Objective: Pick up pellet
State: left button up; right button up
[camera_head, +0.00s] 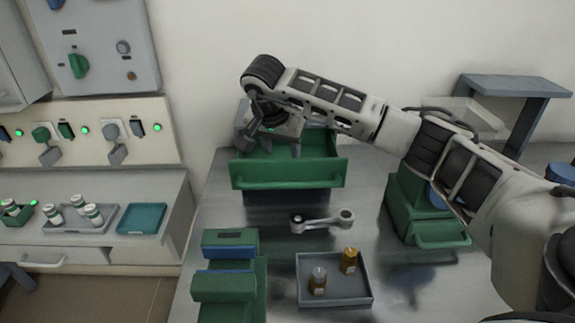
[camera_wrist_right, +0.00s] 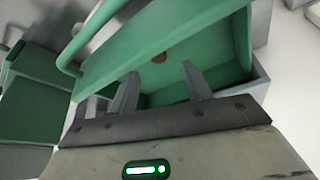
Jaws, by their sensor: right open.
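A small brown round piece, likely the pellet (camera_wrist_right: 158,58), lies inside the open green drawer (camera_wrist_right: 213,45) in the right wrist view. The drawer also shows in the head view (camera_head: 290,173), pulled out toward me at the back of the metal table. My right gripper (camera_wrist_right: 160,70) points down into the drawer. Its two fingers are apart, with the brown piece showing between and just beyond their tips, and nothing held. In the head view my right gripper (camera_head: 273,148) is over the drawer's left part, and the pellet cannot be made out. My left gripper is not in view.
A grey wrench-like tool (camera_head: 322,220) lies before the drawer. A grey tray (camera_head: 335,300) holds two small bottles. Green boxes stand at left (camera_head: 225,288) and right (camera_head: 425,215). A panel with switches (camera_head: 85,135) is at far left.

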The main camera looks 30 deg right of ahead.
jog(key=p+x, duration=0.1)
jog(key=x, duration=0.4)
jog(key=shift+d+f, duration=0.1)
jog(key=shift+d, duration=0.1)
jog(key=c, duration=1.1)
